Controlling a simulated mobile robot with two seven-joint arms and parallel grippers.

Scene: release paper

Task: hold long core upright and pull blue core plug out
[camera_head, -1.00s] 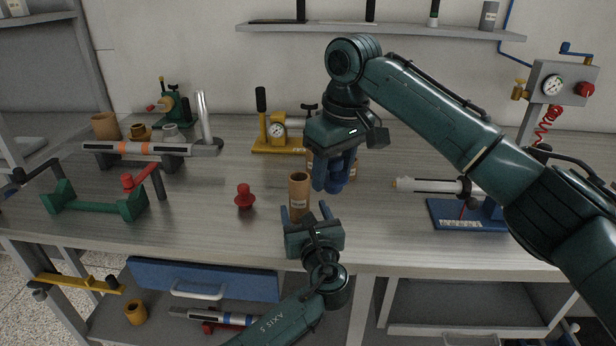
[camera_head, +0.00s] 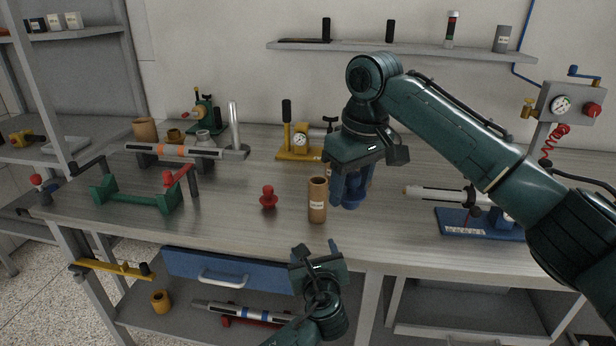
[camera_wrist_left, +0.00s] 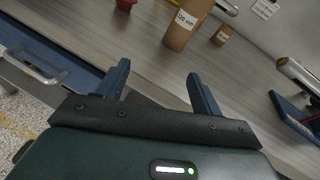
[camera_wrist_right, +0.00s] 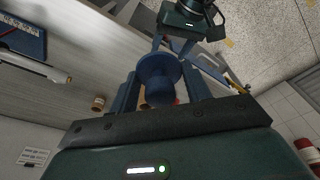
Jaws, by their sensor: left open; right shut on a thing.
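The long core (camera_head: 317,205) is a brown tube with a white label. It stands upright and unheld near the table's front edge, its open top dark. In the left wrist view it reads "120 mm" (camera_wrist_left: 183,30). My right gripper (camera_head: 349,190) is shut on the blue plug (camera_wrist_right: 157,80), to the right of the long core and apart from it. My left gripper (camera_head: 319,250) is open and empty, in front of the table edge and below the core. A shorter brown core (camera_wrist_left: 221,36) stands behind the long one, mostly hidden by my right gripper in the head view.
A red plug (camera_head: 268,197) stands left of the long core. A yellow gauge press (camera_head: 299,142) is behind. A blue-based stand (camera_head: 480,226) with a white cylinder is at right. A green frame (camera_head: 135,198) and a long tube on a rack (camera_head: 190,150) are at left.

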